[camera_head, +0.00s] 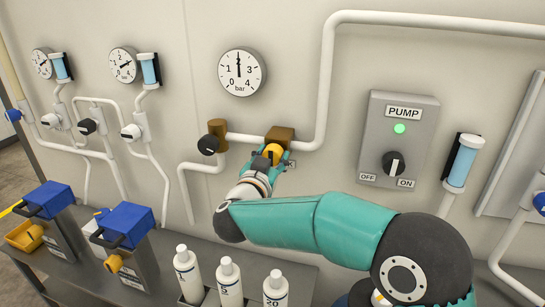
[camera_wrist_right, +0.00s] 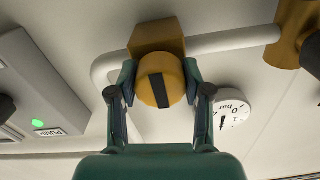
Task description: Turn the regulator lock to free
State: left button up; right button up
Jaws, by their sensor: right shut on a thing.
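The regulator lock is a yellow round knob (camera_head: 272,152) with a dark bar across its face, on a brown block (camera_head: 280,134) in the white pipe. In the right wrist view the knob (camera_wrist_right: 160,80) sits between the fingers of my right gripper (camera_wrist_right: 160,88), one finger on each side. My right gripper (camera_head: 264,163) is shut on this knob. In the wrist view the dark bar runs nearly upright in the picture. The label by the knob is mostly hidden by my gripper; only a final "K" shows. My left gripper is not in view.
A black knob (camera_head: 208,144) on a brass fitting is left of the lock. Above is a gauge (camera_head: 238,72) with its needle near straight up. A grey pump box (camera_head: 398,140) with a lit green light is at right. Several white bottles (camera_head: 229,282) stand below.

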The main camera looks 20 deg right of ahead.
jog(key=m+b, duration=0.2)
jog(key=b, duration=0.1)
jog(key=shift+f+m, duration=0.2)
jog(key=shift+m, duration=0.2)
jog(key=m+b, duration=0.4)
jog(key=m, duration=0.1)
jog(key=m+b, duration=0.4)
jog(key=m, duration=0.1)
jog(key=shift+f+m, duration=0.1)
jog(key=shift+m, duration=0.3)
jog(key=m+b, duration=0.3)
jog(key=m, duration=0.1)
jog(key=shift+m, duration=0.3)
